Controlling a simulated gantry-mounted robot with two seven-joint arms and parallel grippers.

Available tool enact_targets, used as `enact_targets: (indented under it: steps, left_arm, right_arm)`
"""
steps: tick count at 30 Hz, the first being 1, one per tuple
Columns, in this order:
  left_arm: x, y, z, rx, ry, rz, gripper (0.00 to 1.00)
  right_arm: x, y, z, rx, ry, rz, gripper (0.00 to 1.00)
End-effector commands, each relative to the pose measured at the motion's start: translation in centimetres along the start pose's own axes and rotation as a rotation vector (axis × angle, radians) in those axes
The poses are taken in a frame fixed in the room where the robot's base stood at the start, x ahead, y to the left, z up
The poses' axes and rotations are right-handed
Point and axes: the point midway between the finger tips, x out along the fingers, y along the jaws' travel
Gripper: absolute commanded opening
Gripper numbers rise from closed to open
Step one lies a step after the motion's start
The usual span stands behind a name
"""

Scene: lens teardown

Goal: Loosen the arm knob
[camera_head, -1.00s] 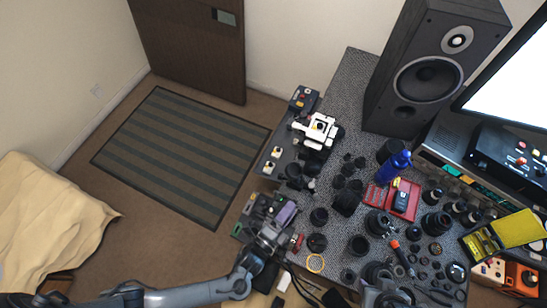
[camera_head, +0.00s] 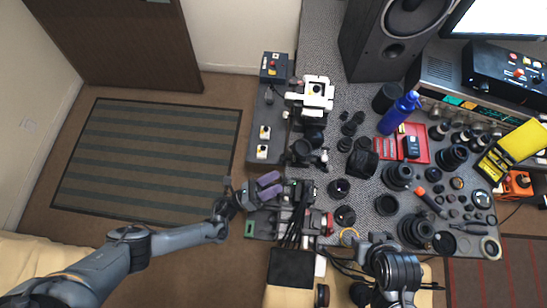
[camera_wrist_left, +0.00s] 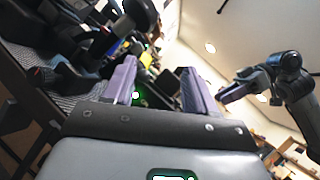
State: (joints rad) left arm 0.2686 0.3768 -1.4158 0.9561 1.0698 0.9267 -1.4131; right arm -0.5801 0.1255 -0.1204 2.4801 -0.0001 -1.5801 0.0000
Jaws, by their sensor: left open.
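My left gripper (camera_head: 269,186) has two purple fingers, parted and empty, at the left edge of the bench. Its fingers also show in the left wrist view (camera_wrist_left: 158,88), with a gap between them. A black stand with a white top part (camera_head: 315,93) stands just above and right of it in the head view. A dark round part (camera_head: 301,150) and a small grey ball end (camera_head: 323,157) sit below that top, apart from my fingers. I cannot tell which part is the arm knob. My right arm reaches in at the bottom right; its fingers are not clear.
Lenses, rings and a blue bottle (camera_head: 399,112) crowd the bench right of the stand. A red tray (camera_head: 424,147) lies there. A cluttered device with cables (camera_head: 298,215) lies below the gripper. The floor by the striped rug (camera_head: 150,160) is free.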

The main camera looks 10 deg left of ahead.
Motion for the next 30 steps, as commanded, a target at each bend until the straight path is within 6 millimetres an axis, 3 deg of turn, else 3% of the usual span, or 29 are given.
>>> enact_targets:
  steps: [1, 8, 11, 18, 24, 30]
  left_arm:
    - [-0.5, 1.2, -0.6, 0.029, 0.018, -0.018, 0.57]
    - [-1.9, 5.5, -1.2, 0.191, 0.121, -0.127, 0.57]
    - [-3.0, 8.6, -1.3, 0.305, 0.193, -0.198, 0.57]
    - [-5.8, 15.6, 0.6, 0.592, 0.379, -0.363, 0.57]
    - [-6.8, 18.2, 2.3, 0.714, 0.464, -0.43, 0.57]
    - [-6.2, 18.4, 2.4, 0.742, 0.485, -0.447, 0.57]
  right_arm:
    - [1.3, 0.0, 0.4, 0.0, 0.0, 0.0, 0.43]
    - [5.2, -0.2, 1.7, 0.001, 0.001, 0.0, 0.43]
    - [8.0, -0.3, 2.5, 0.002, 0.001, -0.001, 0.43]
    - [13.8, -0.7, 4.4, 0.006, -0.003, -0.004, 0.43]
    - [15.6, -0.8, 5.0, 0.01, -0.001, -0.007, 0.43]
    - [15.4, -0.8, 4.9, 0.009, 0.001, -0.007, 0.43]
